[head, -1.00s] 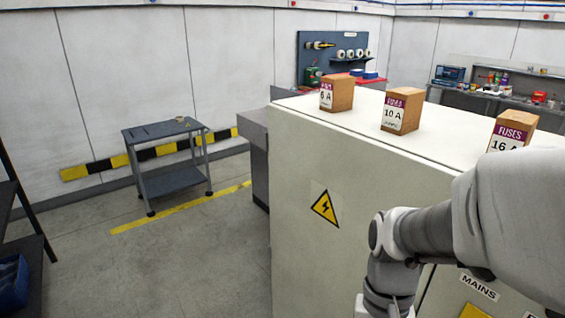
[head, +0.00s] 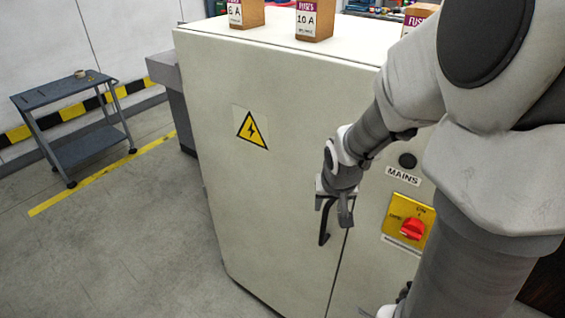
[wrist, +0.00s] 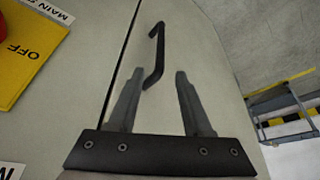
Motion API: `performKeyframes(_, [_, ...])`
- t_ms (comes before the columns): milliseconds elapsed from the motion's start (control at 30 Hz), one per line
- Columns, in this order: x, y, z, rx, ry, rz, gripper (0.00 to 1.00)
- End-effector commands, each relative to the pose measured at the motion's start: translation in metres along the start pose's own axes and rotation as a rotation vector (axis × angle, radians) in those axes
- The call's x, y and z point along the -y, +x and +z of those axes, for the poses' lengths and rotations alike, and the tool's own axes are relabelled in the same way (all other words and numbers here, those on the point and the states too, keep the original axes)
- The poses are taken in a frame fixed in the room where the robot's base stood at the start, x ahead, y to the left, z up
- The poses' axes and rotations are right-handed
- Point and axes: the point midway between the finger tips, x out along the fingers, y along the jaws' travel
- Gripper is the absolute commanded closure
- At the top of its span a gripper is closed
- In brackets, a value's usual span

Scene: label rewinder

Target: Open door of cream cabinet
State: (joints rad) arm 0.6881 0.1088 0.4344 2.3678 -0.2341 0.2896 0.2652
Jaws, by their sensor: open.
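The cream cabinet (head: 250,190) stands in the middle of the head view. Its left door carries a yellow lightning warning sign (head: 252,130) and looks shut, with a dark seam along its right edge. A black bar handle (head: 325,222) sits on the door beside that seam. My gripper (head: 335,218) is at the handle in the head view. In the wrist view the gripper (wrist: 158,88) is open, its two fingers apart, with the lower end of the handle (wrist: 155,60) showing between and beyond the fingertips. I cannot tell whether the fingers touch it.
Right of the seam are a MAINS label (head: 403,176) and a red rotary switch (head: 412,229) on a yellow plate. Fuse boxes (head: 315,18) stand on the cabinet top. A grey trolley (head: 85,125) stands at left. The floor (head: 130,235) before the door is clear.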

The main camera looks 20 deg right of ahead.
Motion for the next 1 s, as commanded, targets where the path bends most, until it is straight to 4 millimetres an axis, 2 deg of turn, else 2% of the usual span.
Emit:
performKeyframes(33, [0.001,0.018,0.003,0.003,-0.002,-0.003,0.5])
performKeyframes(200, [0.001,0.056,0.003,0.002,-0.003,-0.002,0.5])
performKeyframes(500, [0.001,0.108,0.002,0.002,-0.001,-0.001,0.5])
performKeyframes(700, [0.001,0.121,0.0,0.0,-0.001,-0.001,0.5])
performKeyframes(1000, [0.0,0.122,0.0,0.0,0.0,0.0,0.5])
